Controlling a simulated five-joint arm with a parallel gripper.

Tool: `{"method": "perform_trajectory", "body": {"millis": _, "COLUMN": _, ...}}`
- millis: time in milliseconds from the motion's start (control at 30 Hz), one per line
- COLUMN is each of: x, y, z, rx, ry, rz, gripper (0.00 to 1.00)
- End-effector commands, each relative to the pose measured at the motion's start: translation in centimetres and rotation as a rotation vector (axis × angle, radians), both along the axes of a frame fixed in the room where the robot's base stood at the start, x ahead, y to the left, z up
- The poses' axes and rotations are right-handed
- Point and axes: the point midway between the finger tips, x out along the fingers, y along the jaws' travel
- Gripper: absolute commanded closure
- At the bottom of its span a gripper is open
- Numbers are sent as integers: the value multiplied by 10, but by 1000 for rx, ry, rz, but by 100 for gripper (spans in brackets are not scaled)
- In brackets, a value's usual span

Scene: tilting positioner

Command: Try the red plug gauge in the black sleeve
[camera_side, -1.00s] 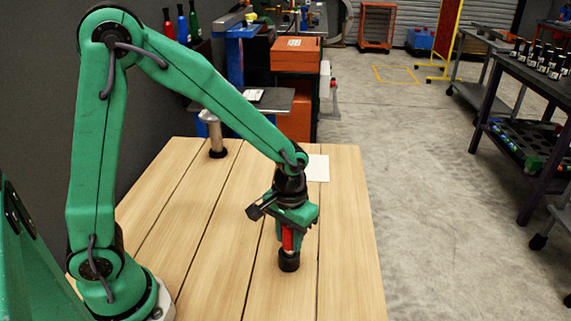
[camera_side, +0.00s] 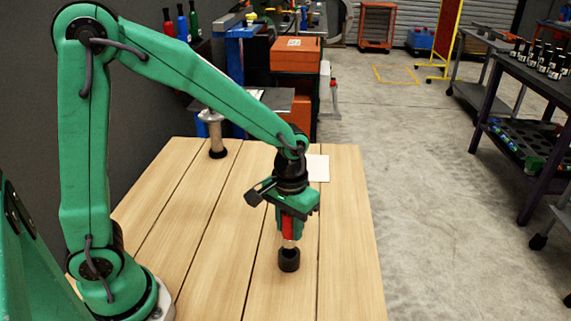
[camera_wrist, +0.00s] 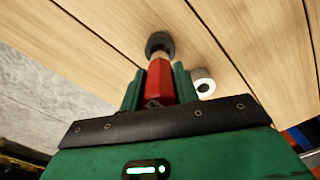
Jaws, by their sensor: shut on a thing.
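My gripper (camera_side: 290,228) is shut on the red plug gauge (camera_side: 288,226), which hangs upright between the fingers. The gauge's red body also shows between the fingers in the wrist view (camera_wrist: 160,82). A pale tip sticks out below the red body. The black sleeve (camera_side: 289,262) stands on the wooden table directly below the gauge; in the wrist view it is a dark ring (camera_wrist: 159,42) just beyond the tip. The tip's end meets the sleeve's top rim in the picture; I cannot tell whether it is slightly inside.
A silver post (camera_side: 213,132) with a black base stands at the table's back left. A white sheet (camera_side: 318,168) lies at the back, behind my gripper. The wooden table (camera_side: 210,250) is clear around the sleeve. Orange cases (camera_side: 296,54) stand beyond the table.

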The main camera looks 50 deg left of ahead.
Motion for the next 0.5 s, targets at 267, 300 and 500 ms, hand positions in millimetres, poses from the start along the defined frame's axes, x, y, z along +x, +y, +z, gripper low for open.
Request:
{"method": "perform_trajectory", "body": {"millis": 267, "x": 1, "y": 0, "z": 11, "rx": 0, "ry": -3, "rz": 0, "gripper": 98}}
{"method": "perform_trajectory", "body": {"millis": 300, "x": 1, "y": 0, "z": 12, "rx": 0, "ry": -3, "rz": 0, "gripper": 98}}
{"method": "perform_trajectory", "body": {"millis": 500, "x": 1, "y": 0, "z": 19, "rx": -1, "ry": -2, "rz": 0, "gripper": 98}}
